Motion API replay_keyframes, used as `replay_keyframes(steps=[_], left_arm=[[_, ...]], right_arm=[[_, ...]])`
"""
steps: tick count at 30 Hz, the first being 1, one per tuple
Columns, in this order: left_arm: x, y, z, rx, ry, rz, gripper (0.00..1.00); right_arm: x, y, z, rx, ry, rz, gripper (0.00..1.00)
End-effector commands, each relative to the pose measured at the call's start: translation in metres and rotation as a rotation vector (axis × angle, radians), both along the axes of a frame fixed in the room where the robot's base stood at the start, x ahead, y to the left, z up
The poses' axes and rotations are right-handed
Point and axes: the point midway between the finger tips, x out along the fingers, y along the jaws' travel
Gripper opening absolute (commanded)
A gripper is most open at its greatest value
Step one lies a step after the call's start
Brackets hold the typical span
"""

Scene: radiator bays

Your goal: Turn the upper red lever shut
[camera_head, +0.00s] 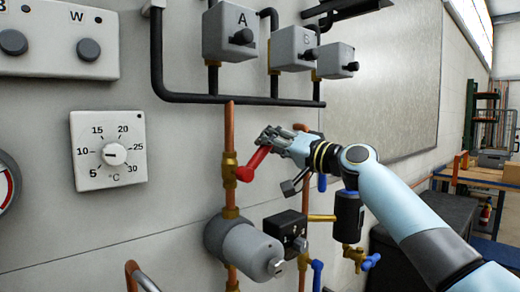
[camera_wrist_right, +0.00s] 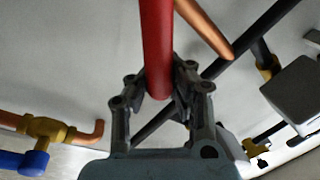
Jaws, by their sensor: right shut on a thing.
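The upper red lever (camera_head: 252,166) sits on a brass valve (camera_head: 229,170) in a vertical copper pipe. In the head view the lever points up and to the right, at an angle to the pipe. My right gripper (camera_head: 268,141) is shut on the lever's outer end, and its fingers hide that end. In the right wrist view the red lever (camera_wrist_right: 157,45) runs down between the two fingers (camera_wrist_right: 160,90) of this gripper. My left gripper is not in view.
A grey cylinder (camera_head: 249,250) and a black box (camera_head: 286,227) are on the pipes below the lever. Grey boxes, one marked A (camera_head: 230,30), hang above. A thermostat dial (camera_head: 109,152) is at the left. A blue-handled brass tap (camera_head: 361,259) is below my right arm.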

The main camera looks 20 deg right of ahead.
Motion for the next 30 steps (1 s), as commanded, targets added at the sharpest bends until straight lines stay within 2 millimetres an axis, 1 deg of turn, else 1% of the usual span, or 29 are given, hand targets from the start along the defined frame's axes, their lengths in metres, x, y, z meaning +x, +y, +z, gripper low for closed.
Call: replay_keyframes(steps=[1, 9, 18, 24, 30], left_arm=[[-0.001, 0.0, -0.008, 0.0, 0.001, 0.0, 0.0], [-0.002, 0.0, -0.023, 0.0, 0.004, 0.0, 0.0], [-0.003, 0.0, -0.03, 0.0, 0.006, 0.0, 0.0], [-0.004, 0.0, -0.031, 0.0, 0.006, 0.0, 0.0], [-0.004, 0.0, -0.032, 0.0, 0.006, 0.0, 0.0]], right_arm=[[0.0, -0.003, -0.016, 0.03, 0.029, 0.001, 0.0], [0.005, -0.016, -0.035, 0.272, 0.117, 0.0, 0.0], [0.007, -0.023, -0.056, 0.507, 0.202, -0.003, 0.0], [0.008, -0.024, -0.066, 0.619, 0.241, -0.004, 0.0], [0.008, -0.025, -0.072, 0.685, 0.263, -0.005, 0.0]])
